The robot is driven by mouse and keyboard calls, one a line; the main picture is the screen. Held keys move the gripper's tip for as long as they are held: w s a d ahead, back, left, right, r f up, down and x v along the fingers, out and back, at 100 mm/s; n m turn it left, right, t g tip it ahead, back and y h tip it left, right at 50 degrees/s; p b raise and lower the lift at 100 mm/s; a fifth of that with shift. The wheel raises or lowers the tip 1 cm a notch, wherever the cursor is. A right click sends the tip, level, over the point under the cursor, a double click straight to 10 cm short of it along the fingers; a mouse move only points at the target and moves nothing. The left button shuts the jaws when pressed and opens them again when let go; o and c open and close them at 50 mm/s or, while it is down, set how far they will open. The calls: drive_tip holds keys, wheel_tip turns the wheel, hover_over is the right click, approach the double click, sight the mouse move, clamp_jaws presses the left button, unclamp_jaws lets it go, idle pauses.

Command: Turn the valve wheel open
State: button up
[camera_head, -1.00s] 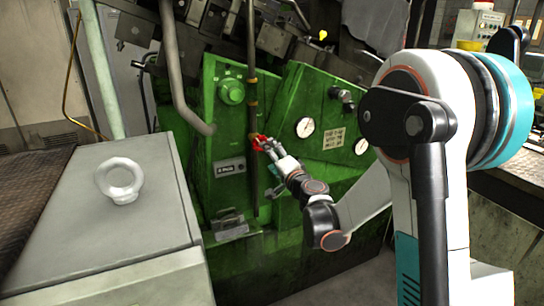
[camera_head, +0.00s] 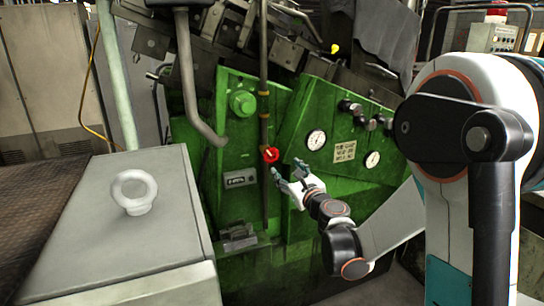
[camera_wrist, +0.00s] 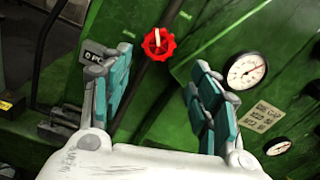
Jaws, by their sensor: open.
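The valve wheel (camera_head: 271,155) is a small red handwheel on a thin vertical pipe in front of the green machine. In the wrist view the red wheel (camera_wrist: 159,43) shows its lobed rim and a pale mark at its hub, beyond and between my fingers. My gripper (camera_head: 288,172) is open and empty, to the right of and a little below the wheel, apart from it in the head view. In the wrist view my gripper (camera_wrist: 160,95) has its teal-padded fingers spread wide, with nothing between them.
The green machine (camera_head: 292,120) carries a round gauge (camera_head: 316,139), a label plate (camera_head: 344,152) and a green knob (camera_head: 242,102). A grey cabinet (camera_head: 110,235) with a ring bolt (camera_head: 134,191) stands at left. A thick grey pipe (camera_head: 188,80) hangs left of the wheel.

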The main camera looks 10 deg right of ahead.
sight(271, 154)
drive_tip(key=shift+m, duration=0.5)
drive_tip(key=w+b, duration=0.1)
drive_tip(key=w, duration=0.3)
drive_tip(key=w+a+b, duration=0.1)
drive_tip(key=w, duration=0.4)
drive_tip(key=w+a+b, duration=0.1)
drive_tip(key=w, duration=0.3)
drive_tip(key=shift+w+a, duration=0.1)
drive_tip(key=shift+w, duration=0.15)
drive_tip(key=c, duration=0.8)
